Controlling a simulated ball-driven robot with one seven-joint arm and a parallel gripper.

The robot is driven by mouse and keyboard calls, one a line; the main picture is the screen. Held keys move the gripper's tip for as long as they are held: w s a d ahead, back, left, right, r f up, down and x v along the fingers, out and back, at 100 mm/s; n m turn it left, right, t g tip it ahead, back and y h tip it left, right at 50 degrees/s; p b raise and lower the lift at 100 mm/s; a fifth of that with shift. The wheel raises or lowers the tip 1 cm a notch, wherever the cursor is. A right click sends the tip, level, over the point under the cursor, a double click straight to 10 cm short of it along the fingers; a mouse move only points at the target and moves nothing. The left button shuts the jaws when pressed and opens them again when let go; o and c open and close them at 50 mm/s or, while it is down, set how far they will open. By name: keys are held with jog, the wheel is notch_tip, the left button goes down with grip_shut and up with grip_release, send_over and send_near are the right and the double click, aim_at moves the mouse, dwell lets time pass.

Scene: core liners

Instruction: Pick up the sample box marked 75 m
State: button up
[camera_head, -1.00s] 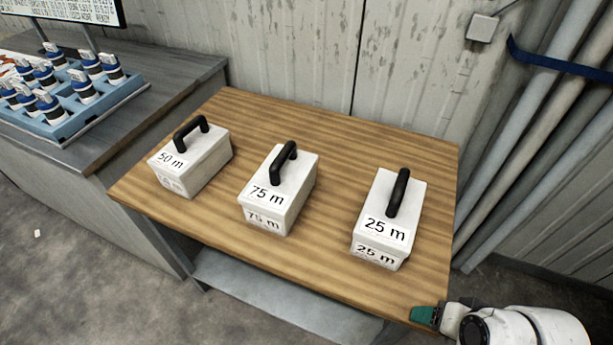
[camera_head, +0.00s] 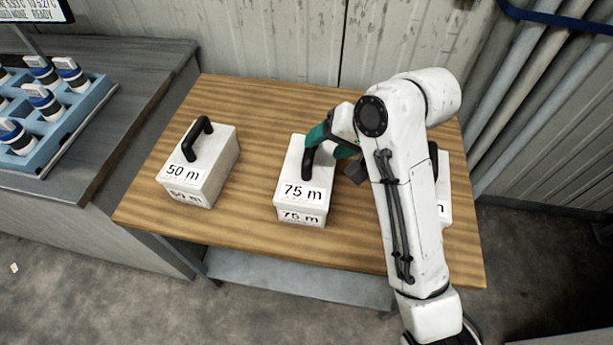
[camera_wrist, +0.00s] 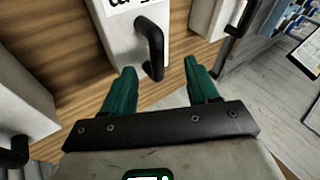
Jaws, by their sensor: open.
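The white sample box marked 75 m (camera_head: 287,211) stands upright in the middle of the wooden table, its black handle on top. My gripper (camera_head: 328,146) is over the far end of that handle, with green fingers open. In the wrist view the handle (camera_wrist: 152,48) lies just ahead of my open gripper (camera_wrist: 162,66), in line with the gap between the fingertips. The fingers hold nothing. Whether they touch the handle I cannot tell. The box's label is cut off at the top of the wrist view.
The 50 m box (camera_head: 217,172) stands to the left on the wooden table (camera_head: 250,245). The 25 m box (camera_head: 444,190) stands to the right, mostly hidden behind my arm. A blue rack (camera_head: 60,135) of several capped vials is on the grey counter (camera_head: 130,75). A wall rises behind.

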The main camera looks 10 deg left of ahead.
aim_at(312, 153)
jog(key=shift+d+x, duration=0.2)
jog(key=shift+x, duration=2.7)
jog(key=shift+w, duration=0.15)
grip_shut()
jog(key=shift+f, duration=0.1)
